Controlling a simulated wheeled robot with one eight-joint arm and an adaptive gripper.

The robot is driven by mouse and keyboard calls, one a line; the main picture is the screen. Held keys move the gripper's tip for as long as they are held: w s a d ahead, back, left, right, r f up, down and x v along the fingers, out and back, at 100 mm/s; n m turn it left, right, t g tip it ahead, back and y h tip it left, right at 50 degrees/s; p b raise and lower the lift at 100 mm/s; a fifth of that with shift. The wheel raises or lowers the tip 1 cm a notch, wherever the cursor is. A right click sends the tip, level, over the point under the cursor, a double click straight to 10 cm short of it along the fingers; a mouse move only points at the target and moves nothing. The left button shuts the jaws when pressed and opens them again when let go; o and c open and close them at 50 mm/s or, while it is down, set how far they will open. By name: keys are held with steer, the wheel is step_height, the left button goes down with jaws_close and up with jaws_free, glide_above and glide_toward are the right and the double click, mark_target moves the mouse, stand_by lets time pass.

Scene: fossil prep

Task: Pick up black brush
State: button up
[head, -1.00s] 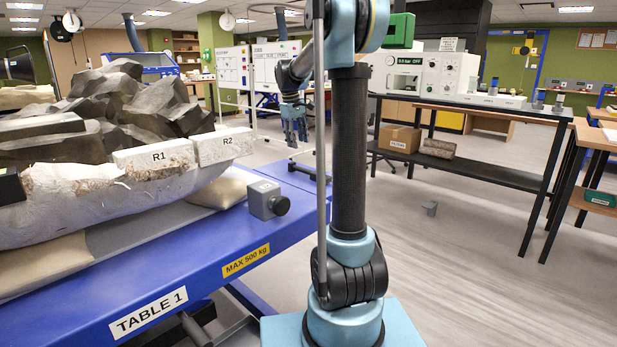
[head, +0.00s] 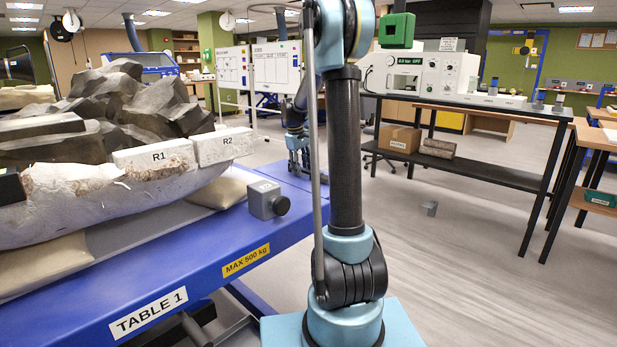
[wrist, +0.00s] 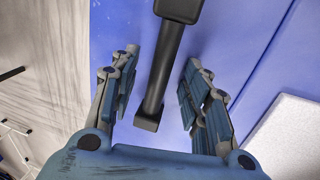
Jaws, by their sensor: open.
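The black brush (wrist: 158,75) lies on the blue table top in the wrist view. Its dark handle runs lengthwise between my fingers, with a wider block at the top of the picture and a small block at the near end. My gripper (wrist: 160,68) is open around it, one finger on each side, with visible gaps and no clear contact. In the head view my gripper (head: 298,160) is low over the far right end of the blue table (head: 215,245). There the brush is mostly hidden behind my gripper and arm.
A grey box-shaped device (head: 266,200) stands on the table near its right edge. A large plaster-jacketed fossil block (head: 100,205) with pieces R1 and R2 fills the table's left. A pale slab (wrist: 290,140) shows at the wrist view's lower right. Open floor lies right of the table.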

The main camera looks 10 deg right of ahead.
steer(key=shift+f, duration=0.35)
steer(key=shift+c, duration=0.6)
jaws_close()
